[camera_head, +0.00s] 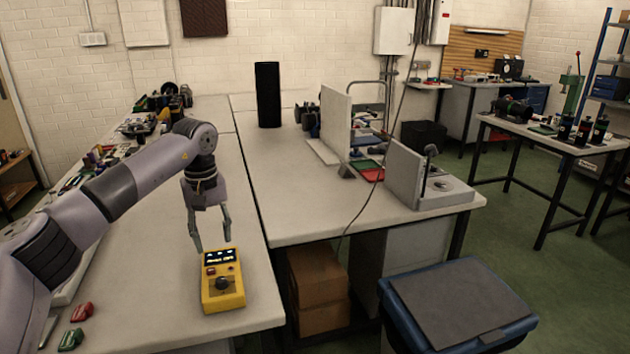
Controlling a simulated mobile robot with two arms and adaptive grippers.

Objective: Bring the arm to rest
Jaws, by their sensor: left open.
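My left arm (110,196) comes in from the left over the near bench and bends down at the wrist. My left gripper (213,246) points downward with its fingers apart and nothing between them. Its fingertips are just above and behind the yellow device (222,292), which has a dark display and a round black knob. I cannot tell whether the fingertips touch it. My right gripper is not in view. A black cylinder (268,95) stands upright at the back of the middle bench.
Small red and green parts (76,325) lie at the near left. Tools and parts (125,150) clutter the bench's left edge. Pale upright plates (403,176) stand on the middle bench. A blue lidded bin (455,300) is at the front right. The bench right of the arm is mostly clear.

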